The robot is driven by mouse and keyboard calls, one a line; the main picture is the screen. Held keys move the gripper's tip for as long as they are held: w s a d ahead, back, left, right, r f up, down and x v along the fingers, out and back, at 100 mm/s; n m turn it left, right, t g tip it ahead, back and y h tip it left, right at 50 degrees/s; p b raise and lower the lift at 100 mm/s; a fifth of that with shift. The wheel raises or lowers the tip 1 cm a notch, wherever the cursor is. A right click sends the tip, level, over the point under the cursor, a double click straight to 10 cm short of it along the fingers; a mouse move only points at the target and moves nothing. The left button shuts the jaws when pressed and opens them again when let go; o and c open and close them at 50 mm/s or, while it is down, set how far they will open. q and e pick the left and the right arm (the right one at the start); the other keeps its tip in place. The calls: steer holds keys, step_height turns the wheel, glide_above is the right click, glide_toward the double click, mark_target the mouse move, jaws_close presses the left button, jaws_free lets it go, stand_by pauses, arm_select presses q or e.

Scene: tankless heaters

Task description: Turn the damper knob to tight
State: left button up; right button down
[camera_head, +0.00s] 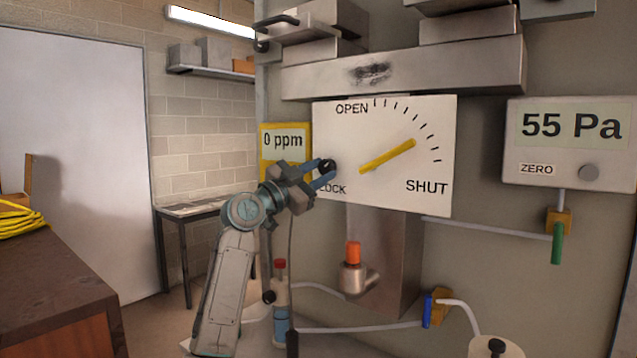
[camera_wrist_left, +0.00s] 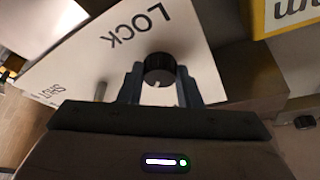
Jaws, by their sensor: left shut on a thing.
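The black damper knob (camera_head: 327,165) sits at the left edge of a white dial plate (camera_head: 385,190), by the word LOCK. My left gripper (camera_head: 325,175) is at the plate with its blue fingers on either side of the knob, shut on it. In the left wrist view the round knob (camera_wrist_left: 159,68) lies between the two fingers, with a small pale mark at its lower edge. No word for tight is visible by the knob. A yellow pointer (camera_head: 387,155) on the plate points up and right, between OPEN and SHUT. My right gripper is not in view.
A yellow meter reading 0 ppm (camera_head: 283,142) is just left of the plate. A gauge reading 55 Pa (camera_head: 570,130) is at the right. Below are an orange-capped fitting (camera_head: 353,252) and pipes. A brown bench (camera_head: 60,270) stands at left.

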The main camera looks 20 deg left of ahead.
arm_select(q)
steer(key=m+g+b, duration=0.1)
steer(key=m, duration=0.1)
steer(key=m+g+b, duration=0.1)
steer(key=m, duration=0.1)
steer(key=shift+a+m+h, duration=0.15)
steer(key=shift+m+h, duration=0.15)
steer(key=shift+h, duration=0.1)
steer(key=shift+w+r+m+g, duration=0.15)
steer(key=shift+m+g, duration=0.25)
steer(key=shift+m, duration=0.7)
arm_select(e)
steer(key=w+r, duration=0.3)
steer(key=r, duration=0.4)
arm_select(q)
steer(key=shift+a+r+m+g, duration=0.15)
steer(key=shift+m+g, duration=0.25)
steer(key=shift+m, duration=0.5)
steer(key=shift+m+p, duration=0.35)
steer(key=shift+m, duration=0.15)
steer(key=shift+r+m+g+p, duration=0.15)
steer(key=shift+m+g+p, duration=0.35)
steer(key=shift+m, duration=0.5)
steer(key=shift+m+g+y, duration=0.3)
steer(key=shift+m+g, duration=0.1)
steer(key=shift+m, duration=0.5)
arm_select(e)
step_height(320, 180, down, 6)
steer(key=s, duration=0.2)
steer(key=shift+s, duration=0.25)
